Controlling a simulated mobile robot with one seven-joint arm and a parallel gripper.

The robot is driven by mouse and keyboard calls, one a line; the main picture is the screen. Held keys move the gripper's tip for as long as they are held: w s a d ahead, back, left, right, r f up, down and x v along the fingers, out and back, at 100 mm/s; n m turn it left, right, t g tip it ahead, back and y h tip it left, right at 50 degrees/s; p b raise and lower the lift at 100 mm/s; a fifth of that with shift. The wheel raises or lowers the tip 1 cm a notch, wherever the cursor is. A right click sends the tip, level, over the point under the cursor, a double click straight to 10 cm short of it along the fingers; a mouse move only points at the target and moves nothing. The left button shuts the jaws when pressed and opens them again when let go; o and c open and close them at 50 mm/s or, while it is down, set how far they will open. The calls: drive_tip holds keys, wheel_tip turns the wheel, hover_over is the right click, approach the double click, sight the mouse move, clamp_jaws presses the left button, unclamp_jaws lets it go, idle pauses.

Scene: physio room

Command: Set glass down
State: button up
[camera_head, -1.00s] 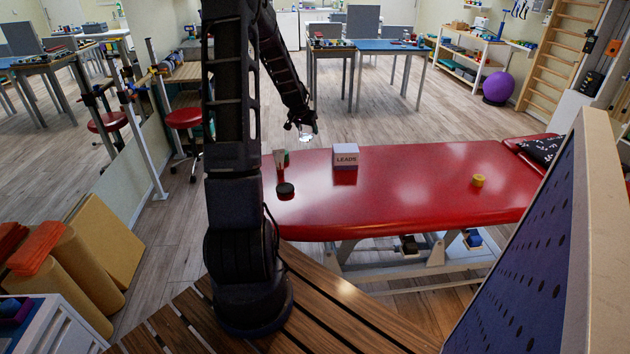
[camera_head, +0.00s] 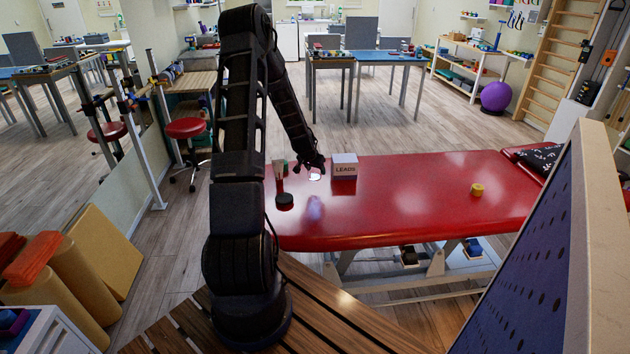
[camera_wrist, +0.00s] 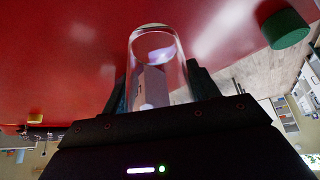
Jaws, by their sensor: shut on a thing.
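A clear glass (camera_wrist: 158,65) is held between the fingers of my gripper (camera_wrist: 155,88) in the wrist view. In the head view my gripper (camera_head: 310,167) is over the far left part of the red treatment table (camera_head: 420,205), left of the LEADS box. The glass (camera_head: 314,177) shows there as a small bright shape below the fingers. Whether its base touches the red top cannot be told.
The white LEADS box (camera_head: 344,166) stands close to the right of my gripper. A yellow roll (camera_head: 476,190) lies farther right. A green cylinder (camera_wrist: 285,29) shows in the wrist view. The red top's middle is clear.

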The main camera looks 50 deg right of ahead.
sight(315, 179)
drive_tip(key=shift+f, duration=2.9)
drive_tip(key=shift+f, duration=0.1)
drive_tip(key=o, duration=1.2)
drive_tip(key=shift+c, duration=0.2)
